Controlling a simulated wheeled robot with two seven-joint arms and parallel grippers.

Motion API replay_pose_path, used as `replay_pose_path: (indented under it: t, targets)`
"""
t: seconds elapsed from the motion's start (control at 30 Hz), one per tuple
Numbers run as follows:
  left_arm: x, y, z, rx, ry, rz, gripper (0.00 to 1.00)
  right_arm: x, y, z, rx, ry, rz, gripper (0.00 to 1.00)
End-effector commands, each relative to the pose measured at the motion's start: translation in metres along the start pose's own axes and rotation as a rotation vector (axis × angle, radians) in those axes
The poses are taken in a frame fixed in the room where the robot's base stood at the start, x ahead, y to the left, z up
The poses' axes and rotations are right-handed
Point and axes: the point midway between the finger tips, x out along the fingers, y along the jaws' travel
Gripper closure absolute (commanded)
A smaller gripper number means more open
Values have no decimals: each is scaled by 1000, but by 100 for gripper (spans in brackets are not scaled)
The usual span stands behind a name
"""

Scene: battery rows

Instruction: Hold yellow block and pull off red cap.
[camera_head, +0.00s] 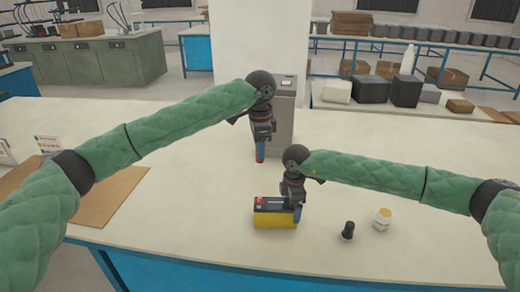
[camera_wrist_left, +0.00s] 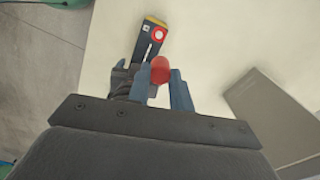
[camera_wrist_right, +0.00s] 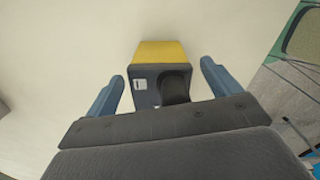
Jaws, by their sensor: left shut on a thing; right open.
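The block (camera_head: 274,220) is yellow below and black on top, and stands on the table near its front edge. A round red spot (camera_head: 262,200) is on its top left; it also shows in the left wrist view (camera_wrist_left: 159,34). My left gripper (camera_head: 261,146) is shut on the red cap (camera_head: 260,155), held in the air behind the block and clear of it. The cap also sits between the fingers in the left wrist view (camera_wrist_left: 160,69). My right gripper (camera_head: 297,217) is open at the block's right end. In the right wrist view, the block (camera_wrist_right: 160,52) lies between its spread fingers.
A small black object (camera_head: 348,231) and a white bottle with yellow (camera_head: 382,219) stand right of the block. A grey box (camera_head: 283,115) stands behind my left gripper. A brown board (camera_head: 110,192) lies at left. The table (camera_head: 190,215) is bare left of the block.

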Motion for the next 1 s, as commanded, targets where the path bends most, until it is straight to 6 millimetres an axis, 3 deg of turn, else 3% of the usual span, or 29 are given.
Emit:
replay_pose_path:
  t: [0.5,0.7,1.0]
  targets:
    - [0,0,0,0,0,0,98,-90,1,1,1,0,1,11]
    - [0,0,0,0,0,0,98,-105,1,1,1,0,1,11]
    - [0,0,0,0,0,0,98,-107,1,1,0,0,0,11]
